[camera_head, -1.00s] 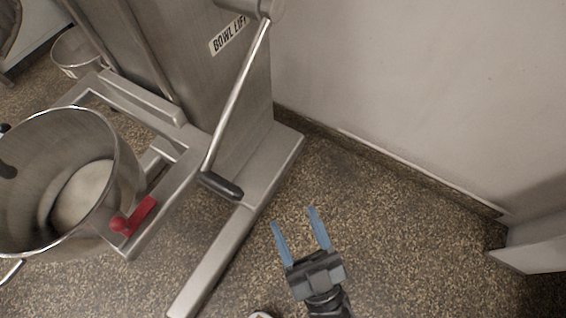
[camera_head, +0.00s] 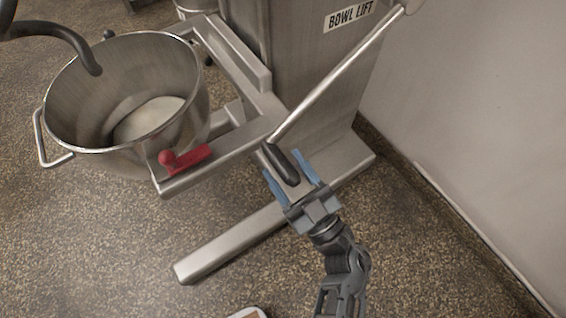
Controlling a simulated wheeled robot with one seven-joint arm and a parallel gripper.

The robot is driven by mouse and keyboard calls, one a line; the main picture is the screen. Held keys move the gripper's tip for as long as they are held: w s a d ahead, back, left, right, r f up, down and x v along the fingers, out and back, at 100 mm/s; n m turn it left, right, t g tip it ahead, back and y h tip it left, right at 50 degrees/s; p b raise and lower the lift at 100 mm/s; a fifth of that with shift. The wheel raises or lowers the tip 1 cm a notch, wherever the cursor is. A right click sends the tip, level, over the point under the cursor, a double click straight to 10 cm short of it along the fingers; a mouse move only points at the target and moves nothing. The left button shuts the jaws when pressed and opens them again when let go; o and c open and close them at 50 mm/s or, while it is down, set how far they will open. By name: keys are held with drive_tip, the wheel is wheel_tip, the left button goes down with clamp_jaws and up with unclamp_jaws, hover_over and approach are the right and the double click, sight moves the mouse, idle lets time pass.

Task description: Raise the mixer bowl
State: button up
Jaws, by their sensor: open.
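The steel mixer bowl (camera_head: 72,100) sits in the cradle arms (camera_head: 236,142) of the mixer at the left, with pale contents (camera_head: 148,118) in its bottom. The bowl lift crank (camera_head: 335,75) slants down from its pivot at the upper right to a black handle (camera_head: 281,164). A label (camera_head: 348,16) on the column reads "BOWL LIFT". My gripper (camera_head: 291,170) is open, with its blue fingers on either side of the black handle as seen from above. I cannot tell whether the fingers touch it.
A red lever (camera_head: 185,158) sits on the front of the cradle. A dark hook (camera_head: 62,32) hangs over the bowl. The mixer's steel foot (camera_head: 232,243) runs along the speckled floor under my gripper. A pale wall (camera_head: 470,120) stands at the right, with clear floor before it.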

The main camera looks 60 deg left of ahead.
drive_tip(key=shift+x, duration=0.8)
drive_tip(key=shift+c, duration=0.3)
clamp_jaws()
